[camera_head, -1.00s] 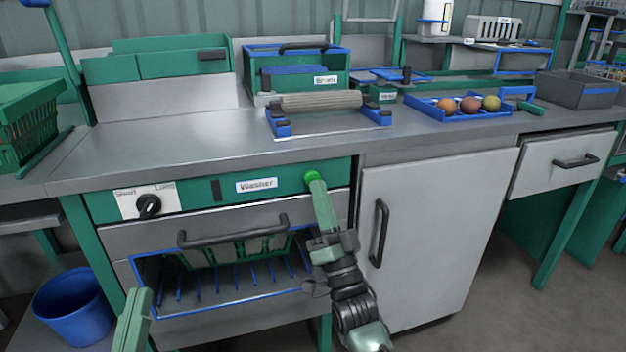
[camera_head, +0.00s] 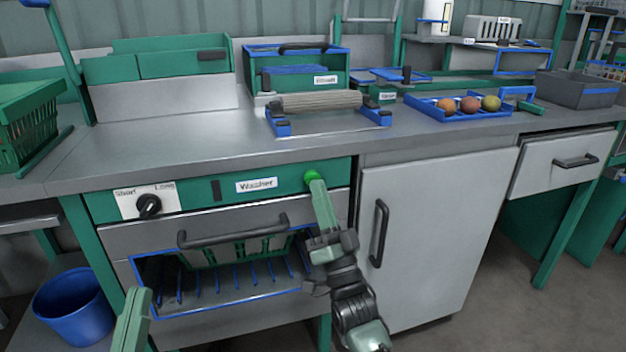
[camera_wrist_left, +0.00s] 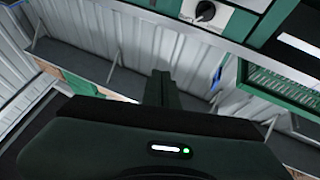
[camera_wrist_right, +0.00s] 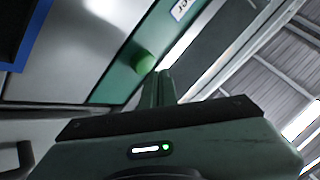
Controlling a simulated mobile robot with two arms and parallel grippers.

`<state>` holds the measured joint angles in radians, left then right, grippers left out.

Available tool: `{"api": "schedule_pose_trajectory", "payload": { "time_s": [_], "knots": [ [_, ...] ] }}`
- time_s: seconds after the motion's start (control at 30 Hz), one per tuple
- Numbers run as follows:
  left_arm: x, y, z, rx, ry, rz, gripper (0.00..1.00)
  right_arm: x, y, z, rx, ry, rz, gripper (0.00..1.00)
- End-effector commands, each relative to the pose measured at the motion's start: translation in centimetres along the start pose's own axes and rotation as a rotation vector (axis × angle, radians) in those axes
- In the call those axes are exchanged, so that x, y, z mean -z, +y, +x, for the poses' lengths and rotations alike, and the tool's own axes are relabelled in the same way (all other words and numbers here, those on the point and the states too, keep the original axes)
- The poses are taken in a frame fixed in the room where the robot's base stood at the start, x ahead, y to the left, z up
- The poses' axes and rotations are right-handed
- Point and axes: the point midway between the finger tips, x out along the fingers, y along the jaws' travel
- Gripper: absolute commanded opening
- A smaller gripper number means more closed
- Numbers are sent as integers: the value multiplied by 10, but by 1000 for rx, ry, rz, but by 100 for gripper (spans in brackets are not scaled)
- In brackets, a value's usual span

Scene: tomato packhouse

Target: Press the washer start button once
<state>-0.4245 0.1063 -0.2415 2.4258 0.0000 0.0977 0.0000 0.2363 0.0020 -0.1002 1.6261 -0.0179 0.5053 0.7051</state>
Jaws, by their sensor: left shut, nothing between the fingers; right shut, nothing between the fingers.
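The washer (camera_head: 200,239) is built under the steel counter, with a green panel labelled "Washer". Its round green start button (camera_head: 311,176) is at the right end of that panel. My right gripper (camera_head: 316,184) is shut and empty, its fingertips at the button's lower edge; I cannot tell whether they touch. In the right wrist view the green button (camera_wrist_right: 144,63) shows just beyond the shut fingertips (camera_wrist_right: 162,76). My left gripper (camera_head: 141,294) is shut and empty, low at the left in front of the washer; its fingers also show in the left wrist view (camera_wrist_left: 161,76).
A black dial (camera_head: 148,206) sits on the panel's left. The washer's front hatch shows a blue-edged rack (camera_head: 222,283) under a dark handle. A cabinet door (camera_head: 440,240) with an upright handle stands right of my right arm. A blue bin (camera_head: 75,308) is at lower left.

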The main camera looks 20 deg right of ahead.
Motion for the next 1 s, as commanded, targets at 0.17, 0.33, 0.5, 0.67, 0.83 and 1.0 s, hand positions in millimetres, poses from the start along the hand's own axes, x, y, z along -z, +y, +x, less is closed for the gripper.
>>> {"api": "schedule_pose_trajectory", "payload": {
  "time_s": [0.17,0.33,0.5,0.67,0.83,1.0],
  "knots": [
    [5,0,-1,0,26,0,0,-3,3,5,1,0,0,0],
    [7,0,-1,-1,36,-1,0,-4,3,5,1,0,0,0],
    [7,1,0,-1,36,-1,0,-4,3,5,1,0,-1,0],
    [8,1,0,-2,40,-2,0,-4,4,6,1,0,-1,0],
    [10,1,0,-2,52,-2,0,-5,4,6,1,0,-1,0],
    [11,1,-1,-3,60,-2,0,-5,5,7,1,0,-1,0]
  ]
}}
